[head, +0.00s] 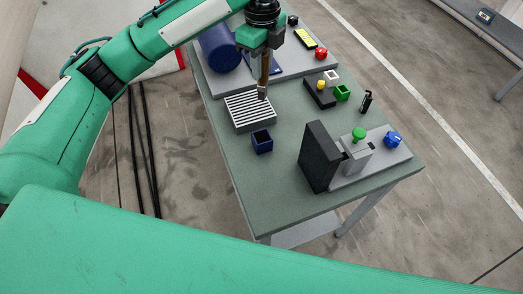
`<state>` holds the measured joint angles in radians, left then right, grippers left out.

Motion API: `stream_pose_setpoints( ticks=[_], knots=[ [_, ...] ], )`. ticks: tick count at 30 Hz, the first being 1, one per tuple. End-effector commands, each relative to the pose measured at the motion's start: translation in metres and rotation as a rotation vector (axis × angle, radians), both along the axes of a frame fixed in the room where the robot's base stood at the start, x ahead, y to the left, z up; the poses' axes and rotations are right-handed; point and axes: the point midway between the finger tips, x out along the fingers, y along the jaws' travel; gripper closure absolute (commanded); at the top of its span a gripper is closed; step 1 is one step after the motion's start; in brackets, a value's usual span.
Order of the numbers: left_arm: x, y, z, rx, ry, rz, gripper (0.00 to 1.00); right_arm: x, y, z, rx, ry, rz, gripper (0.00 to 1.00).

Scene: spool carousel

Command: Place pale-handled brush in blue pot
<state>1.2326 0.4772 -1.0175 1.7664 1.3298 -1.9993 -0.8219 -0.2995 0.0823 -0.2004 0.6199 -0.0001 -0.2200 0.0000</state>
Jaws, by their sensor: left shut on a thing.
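My left gripper (263,46) points down over the far left part of the table and is shut on a brush (264,72). The brush hangs upright, with a tan-brown handle and its darker end pointing down. Its lower end is at the ribbed grey block's right part in the picture; I cannot tell whether it touches. The small, square, dark blue pot (262,143) stands on the table nearer to me, just in front of the ribbed block, apart from the brush. My right gripper is out of view.
The ribbed grey block (251,113) stands on the green-grey table (285,190). A blue cylinder (220,48) lies behind it. A dark upright plate (318,157) with a green knob and a blue knob stands at right. Small green and white boxes stand farther back. Bare tabletop lies around the pot.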

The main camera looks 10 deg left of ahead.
Motion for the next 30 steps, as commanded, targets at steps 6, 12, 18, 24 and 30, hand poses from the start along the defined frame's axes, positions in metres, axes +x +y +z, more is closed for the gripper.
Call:
stream_pose_setpoints(
  ticks=[6, 12, 18, 24, 30],
  knots=[
    [-0.012, -0.002, -0.006, -0.001, 0.002, -0.105, 1.00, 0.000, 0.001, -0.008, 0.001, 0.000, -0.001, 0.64],
    [-0.013, -0.002, -0.042, 0.000, 0.007, -0.104, 1.00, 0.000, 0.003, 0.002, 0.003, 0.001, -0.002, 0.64],
    [-0.013, -0.001, -0.096, 0.001, 0.007, -0.102, 1.00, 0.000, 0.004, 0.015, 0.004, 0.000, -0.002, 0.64],
    [-0.013, -0.001, -0.140, 0.001, 0.004, -0.102, 1.00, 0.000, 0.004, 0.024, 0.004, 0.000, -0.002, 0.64],
    [-0.012, -0.002, -0.156, -0.002, 0.001, -0.103, 1.00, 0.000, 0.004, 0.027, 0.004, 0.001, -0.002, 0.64]
  ],
)
